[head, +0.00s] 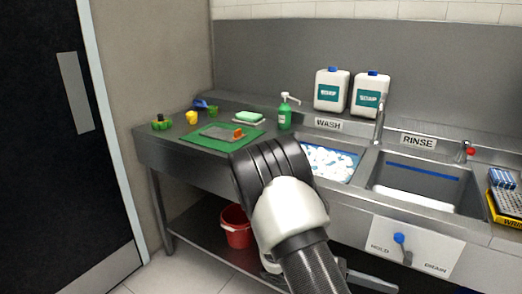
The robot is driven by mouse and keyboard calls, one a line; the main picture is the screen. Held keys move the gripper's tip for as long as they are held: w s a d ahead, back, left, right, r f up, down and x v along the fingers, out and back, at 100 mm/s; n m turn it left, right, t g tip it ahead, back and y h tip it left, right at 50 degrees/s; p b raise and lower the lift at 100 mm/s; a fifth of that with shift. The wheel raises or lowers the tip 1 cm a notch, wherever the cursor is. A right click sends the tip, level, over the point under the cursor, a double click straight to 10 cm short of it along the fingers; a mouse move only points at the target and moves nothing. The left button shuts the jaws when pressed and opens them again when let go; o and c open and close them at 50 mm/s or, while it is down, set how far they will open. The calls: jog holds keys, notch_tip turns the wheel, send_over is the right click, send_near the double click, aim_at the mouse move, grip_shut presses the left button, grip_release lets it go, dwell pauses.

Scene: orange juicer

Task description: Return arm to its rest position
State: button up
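My arm (285,215) rises from the bottom middle, with a dark textured link, a white joint and a black ribbed bend. The bend is in front of the sink counter's front edge, left of the wash basin. My gripper cannot be made out; the arm's far end is hidden behind the bend or out of view. Nothing held can be seen.
A steel counter (170,150) holds a green mat (200,142) with a small orange item (238,133), a green pump bottle (285,115) and soap jugs (331,90). The foamy wash basin (335,162) adjoins the rinse basin (425,180). A red bucket (236,228) sits below.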

jog(key=s+a+r+m+t+y, duration=0.4)
jog(key=a+r+m+t+y, duration=0.3)
jog(key=r, duration=0.3)
jog(key=s+a+r+m+t+y, duration=0.4)
jog(key=a+r+m+y, duration=0.35)
jog(key=r+y, duration=0.2)
notch_tip(320, 180, up, 24)
jog(key=p, duration=2.3)
jog(key=shift+d+h+p, duration=0.3)
jog(key=shift+h+p, duration=0.05)
jog(key=shift+w+m, duration=0.1)
jog(key=shift+m, duration=0.15)
